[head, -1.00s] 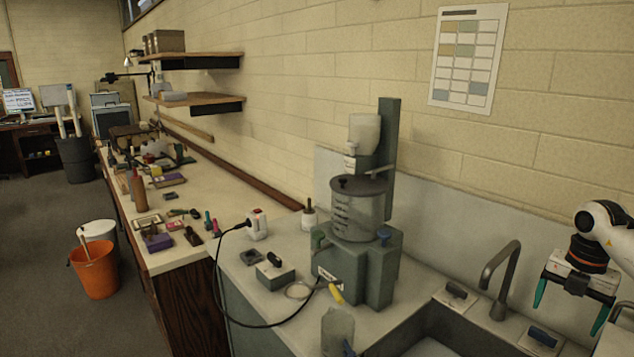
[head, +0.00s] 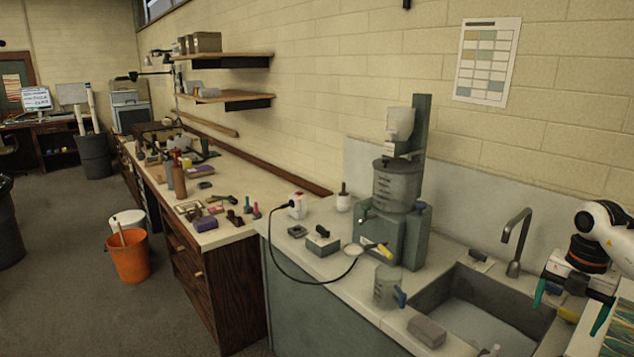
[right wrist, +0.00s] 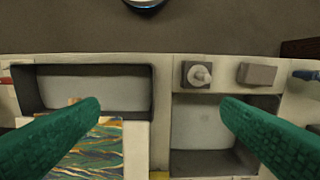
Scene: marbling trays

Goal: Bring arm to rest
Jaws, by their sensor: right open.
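My right gripper (head: 568,312) is at the right edge of the head view, above the counter right of the sink. Its two green fingers are spread apart with nothing between them. In the right wrist view, the open fingers (right wrist: 160,108) hang over the counter with trays or basins below. A marbled sheet (right wrist: 95,150) with wavy coloured lines lies under the left finger in that view. It also shows at the head view's right edge (head: 618,330). My left gripper does not show in either view.
The sink (head: 480,310) and its faucet (head: 518,240) stand left of my right gripper. A grey-green machine (head: 392,235), a clear pitcher (head: 386,287) and a grey block (head: 427,331) are on the counter.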

